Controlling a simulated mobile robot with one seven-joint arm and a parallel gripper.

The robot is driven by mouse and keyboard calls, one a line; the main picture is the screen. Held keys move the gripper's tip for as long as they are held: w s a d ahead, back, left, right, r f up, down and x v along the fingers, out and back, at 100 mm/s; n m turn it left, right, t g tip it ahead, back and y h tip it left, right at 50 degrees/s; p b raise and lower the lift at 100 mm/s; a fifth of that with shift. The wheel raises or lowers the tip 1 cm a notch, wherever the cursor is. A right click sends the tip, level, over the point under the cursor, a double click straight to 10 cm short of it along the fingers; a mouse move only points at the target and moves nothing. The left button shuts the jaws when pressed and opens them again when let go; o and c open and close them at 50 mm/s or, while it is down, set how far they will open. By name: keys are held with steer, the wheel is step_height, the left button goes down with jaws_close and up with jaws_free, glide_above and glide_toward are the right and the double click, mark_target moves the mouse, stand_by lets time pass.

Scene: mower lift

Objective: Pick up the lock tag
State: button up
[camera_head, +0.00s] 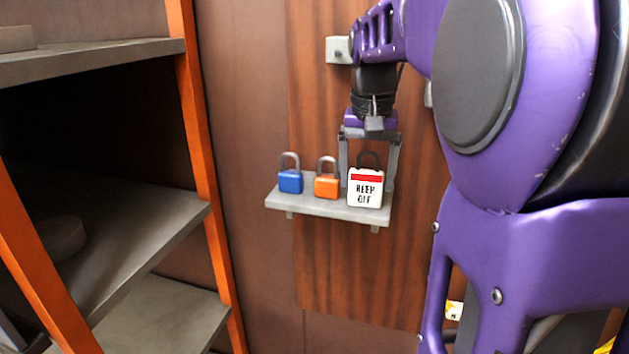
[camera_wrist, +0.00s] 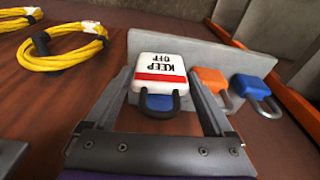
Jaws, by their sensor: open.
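The lock tag (camera_head: 365,190) is a white block with a red band and the words KEEP OFF. It stands at the right end of a small grey shelf (camera_head: 320,204); a dark shackle shows above it. In the wrist view the tag (camera_wrist: 158,66) appears upside down, with a blue part and the dark shackle on the near side. My gripper (camera_head: 367,180) is open and reaches down over the tag, with one finger on each side. In the wrist view the fingers of my gripper (camera_wrist: 160,85) flank the tag; whether they touch it I cannot tell.
An orange padlock (camera_head: 326,186) and a blue padlock (camera_head: 290,181) stand on the shelf left of the tag. The orange one is close to a finger. Yellow cable coils (camera_wrist: 68,50) hang on the wooden panel. A grey rack with orange posts (camera_head: 212,200) stands at left.

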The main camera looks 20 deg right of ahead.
steer(key=c, duration=1)
steer(key=shift+r, duration=0.15)
step_height(320, 180, up, 10)
steer(key=p, duration=0.2)
steer(key=shift+p, duration=0.4)
